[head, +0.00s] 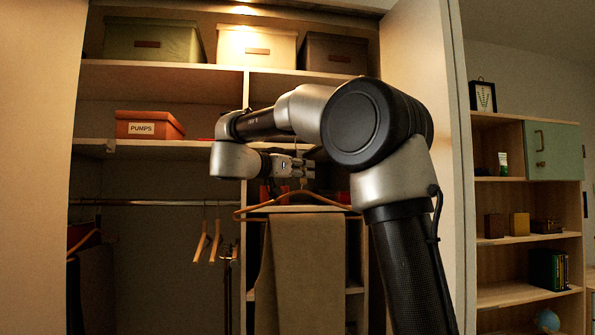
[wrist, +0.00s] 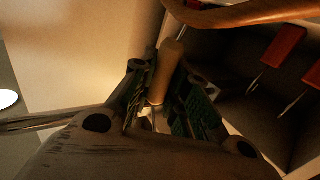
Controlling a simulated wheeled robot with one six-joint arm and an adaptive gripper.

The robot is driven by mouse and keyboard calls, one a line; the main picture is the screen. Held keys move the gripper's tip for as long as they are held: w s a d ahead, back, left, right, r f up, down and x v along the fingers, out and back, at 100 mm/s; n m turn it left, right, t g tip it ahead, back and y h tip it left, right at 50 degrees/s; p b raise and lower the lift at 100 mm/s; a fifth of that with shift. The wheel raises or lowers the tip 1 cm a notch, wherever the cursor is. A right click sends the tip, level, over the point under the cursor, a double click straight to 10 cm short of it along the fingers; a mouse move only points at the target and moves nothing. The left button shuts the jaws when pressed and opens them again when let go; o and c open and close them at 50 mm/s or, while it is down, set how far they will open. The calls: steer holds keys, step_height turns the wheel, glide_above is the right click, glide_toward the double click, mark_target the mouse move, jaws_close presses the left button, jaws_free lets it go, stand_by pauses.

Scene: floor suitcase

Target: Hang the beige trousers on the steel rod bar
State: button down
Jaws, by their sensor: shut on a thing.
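The beige trousers (head: 305,275) hang folded over a wooden hanger (head: 268,205) in the head view, clear of the rod. My gripper (head: 302,168) is shut on the hanger near its top, just above the trousers. In the wrist view my gripper (wrist: 165,118) has its fingers around the hanger's upper part, and a wooden piece (wrist: 170,65) shows between them. The steel rod bar (head: 165,202) runs across the left bay of the closet, to the left of the trousers. The hook itself is too small and dark to make out clearly.
Two empty wooden hangers (head: 208,243) hang at the rod's right part; a hanger with dark clothing (head: 90,240) is at its left. Between them the rod is free. An upright divider (head: 238,280) stands between rod and trousers. A PUMPS box (head: 148,125) sits on the shelf above.

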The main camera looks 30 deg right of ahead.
steer(key=shift+s+d, duration=0.2)
steer(key=shift+d, duration=0.4)
steer(key=shift+s+d, duration=0.15)
steer(key=shift+d, duration=0.4)
steer(key=shift+s+d+f, duration=0.1)
steer(key=shift+d+f, duration=0.1)
steer(key=shift+f, duration=0.4)
steer(key=shift+d+f, duration=0.15)
steer(key=shift+f, duration=0.75)
steer(key=c, duration=1.3)
jaws_free()
